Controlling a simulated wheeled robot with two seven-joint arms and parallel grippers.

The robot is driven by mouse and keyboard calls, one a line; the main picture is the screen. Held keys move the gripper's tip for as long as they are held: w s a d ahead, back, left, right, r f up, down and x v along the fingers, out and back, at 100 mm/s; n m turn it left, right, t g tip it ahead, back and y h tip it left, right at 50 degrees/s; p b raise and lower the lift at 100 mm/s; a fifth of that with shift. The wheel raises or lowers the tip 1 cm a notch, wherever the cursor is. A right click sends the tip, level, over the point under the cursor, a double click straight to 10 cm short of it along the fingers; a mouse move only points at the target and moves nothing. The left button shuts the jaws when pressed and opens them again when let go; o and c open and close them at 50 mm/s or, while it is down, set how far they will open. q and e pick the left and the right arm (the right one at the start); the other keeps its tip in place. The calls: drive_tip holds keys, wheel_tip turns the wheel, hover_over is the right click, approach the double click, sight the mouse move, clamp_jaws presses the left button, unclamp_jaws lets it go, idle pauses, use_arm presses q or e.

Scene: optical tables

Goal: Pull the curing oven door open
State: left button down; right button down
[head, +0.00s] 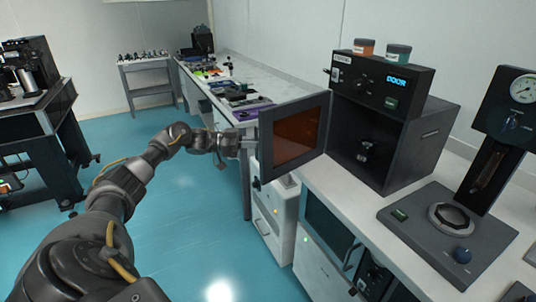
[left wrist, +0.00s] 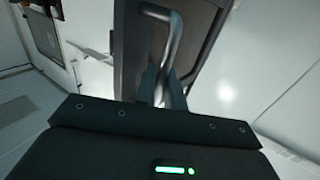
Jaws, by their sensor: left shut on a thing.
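The curing oven (head: 395,125) is a dark box on the white bench, with a lit "DOOR" display on its control panel. Its door (head: 296,135), a grey frame with an orange window, stands swung wide open to the left. A dark part (head: 368,149) sits inside the open chamber. My left gripper (head: 247,143) is at the door's outer left edge. In the left wrist view the bar handle (left wrist: 176,35) runs down between the fingers (left wrist: 165,92), and they are shut on it. My right gripper is not in view.
A press with a gauge (head: 455,210) stands right of the oven. Two jars (head: 380,48) stand on the oven's top. The bench behind the door holds several small items. The blue floor (head: 190,220) at left is clear; a dark cart (head: 50,135) stands further left.

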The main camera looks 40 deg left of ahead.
use_arm(q)
drive_tip(key=shift+w+a, duration=0.15)
drive_tip(key=shift+a, duration=0.2)
drive_tip(key=shift+r, duration=0.1)
drive_tip(key=c, duration=1.6)
unclamp_jaws()
drive_tip(key=shift+w+d, duration=0.1)
drive_tip(key=shift+c, duration=0.2)
